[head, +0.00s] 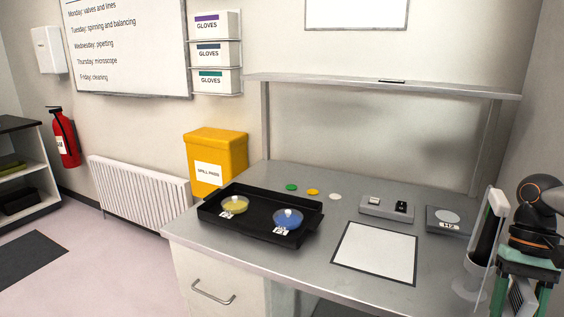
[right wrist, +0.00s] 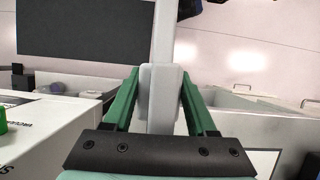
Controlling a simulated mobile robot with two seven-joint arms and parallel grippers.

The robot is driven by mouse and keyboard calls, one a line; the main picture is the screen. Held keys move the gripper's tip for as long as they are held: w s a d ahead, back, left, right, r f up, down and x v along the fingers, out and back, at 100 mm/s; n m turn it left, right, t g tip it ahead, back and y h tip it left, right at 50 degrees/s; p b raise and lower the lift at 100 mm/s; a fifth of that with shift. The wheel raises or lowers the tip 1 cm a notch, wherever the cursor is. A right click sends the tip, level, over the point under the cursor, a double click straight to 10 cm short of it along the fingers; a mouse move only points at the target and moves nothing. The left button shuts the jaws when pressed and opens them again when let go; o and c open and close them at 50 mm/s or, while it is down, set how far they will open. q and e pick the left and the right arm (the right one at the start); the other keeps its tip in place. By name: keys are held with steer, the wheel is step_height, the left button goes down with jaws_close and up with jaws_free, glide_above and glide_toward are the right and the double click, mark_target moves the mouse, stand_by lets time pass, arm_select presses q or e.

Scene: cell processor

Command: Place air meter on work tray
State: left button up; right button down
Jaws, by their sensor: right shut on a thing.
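The black work tray (head: 213,213) lies on the left part of the grey bench. It holds a yellow-topped dish (head: 236,204) and a blue-topped dish (head: 288,218), each with a label. My right gripper (right wrist: 160,92) is shut on a pale grey upright bar (right wrist: 162,55), seen between its green fingers in the right wrist view. I cannot tell for sure that this bar is the air meter. In the head view my right gripper (head: 522,290) is at the far right edge, well to the right of the tray. My left gripper is not in view.
A white framed mat (head: 375,254), a grey block with small items (head: 387,209) and a scale-like device (head: 449,220) occupy the bench. Coloured discs (head: 312,192) lie behind the tray. A shelf (head: 380,86) overhangs the back. A yellow bin (head: 216,150) stands behind the tray.

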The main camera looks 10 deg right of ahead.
steer(key=s+d+f+m+y, duration=0.1)
steer(key=s+d+f+m, duration=0.2)
steer(key=s+d+f, duration=0.1)
steer(key=shift+s+f+t, duration=0.3)
steer(key=shift+s+f, duration=0.15)
steer(key=shift+s, duration=0.75)
steer(key=shift+a+f, duration=0.15)
steer(key=shift+f, duration=0.15)
steer(key=w+a+f+n+g+h, duration=0.1)
steer(key=w+a+f+n, duration=0.15)
steer(key=a, duration=0.65)
steer(key=w+a+f+n+h, duration=0.1)
steer(key=w+a+f+n, duration=0.15)
steer(key=a, duration=0.65)
steer(key=w+a+r+n+h+p, duration=0.1)
steer(key=w+a+r+n+p, duration=0.1)
steer(key=a+r+n+p, duration=0.2)
steer(key=a+r, duration=0.3)
steer(key=r, duration=0.1)
steer(key=shift+w+a+r, duration=0.15)
steer(key=shift+w+r, duration=0.05)
steer(key=shift+w, duration=0.2)
